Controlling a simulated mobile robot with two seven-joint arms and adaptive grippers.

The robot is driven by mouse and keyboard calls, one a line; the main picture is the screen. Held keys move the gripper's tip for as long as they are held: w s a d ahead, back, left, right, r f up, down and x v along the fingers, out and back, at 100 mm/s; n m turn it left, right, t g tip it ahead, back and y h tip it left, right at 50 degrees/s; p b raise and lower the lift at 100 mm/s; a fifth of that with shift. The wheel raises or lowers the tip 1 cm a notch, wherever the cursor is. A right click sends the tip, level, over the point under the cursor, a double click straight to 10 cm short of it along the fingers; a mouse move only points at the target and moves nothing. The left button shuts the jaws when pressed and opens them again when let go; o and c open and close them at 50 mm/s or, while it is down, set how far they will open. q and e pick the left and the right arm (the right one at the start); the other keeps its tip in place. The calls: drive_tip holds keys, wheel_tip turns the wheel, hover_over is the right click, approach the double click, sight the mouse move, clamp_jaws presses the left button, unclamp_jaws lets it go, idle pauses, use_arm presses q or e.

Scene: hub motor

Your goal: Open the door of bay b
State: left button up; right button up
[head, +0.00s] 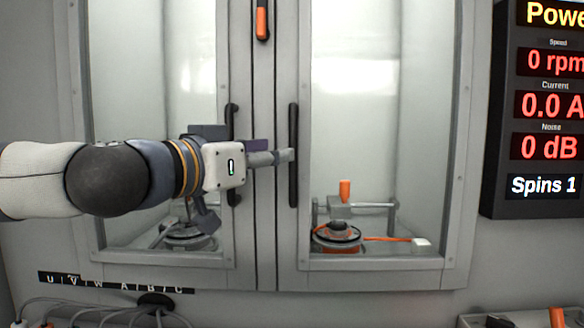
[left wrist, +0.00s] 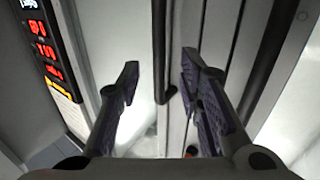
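Two glass-fronted bay doors stand side by side, a left door (head: 243,255) and a right door (head: 375,279). Both look closed. No letter shows which is bay b. The left door has a dark vertical handle (head: 233,187), partly hidden by my gripper. The right door has a similar handle (head: 293,185). My left gripper (head: 282,156) reaches across the left door to the right handle. In the left wrist view its fingers (left wrist: 160,82) are apart, with a dark handle (left wrist: 165,45) between them in the picture. I cannot tell whether they touch it. My right gripper is not in view.
An orange-tipped latch or lever (head: 262,20) sits between the doors at the top. A fixture with orange parts (head: 338,235) stands inside the right bay. A readout panel (head: 548,100) hangs at the right. Grey cables (head: 110,308) lie below left.

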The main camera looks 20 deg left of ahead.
use_arm(q)
drive_tip(key=b, duration=0.1)
hover_over(293, 196)
drive_tip(key=shift+w+a+f, duration=0.1)
drive_tip(key=shift+w, duration=0.3)
clamp_jaws()
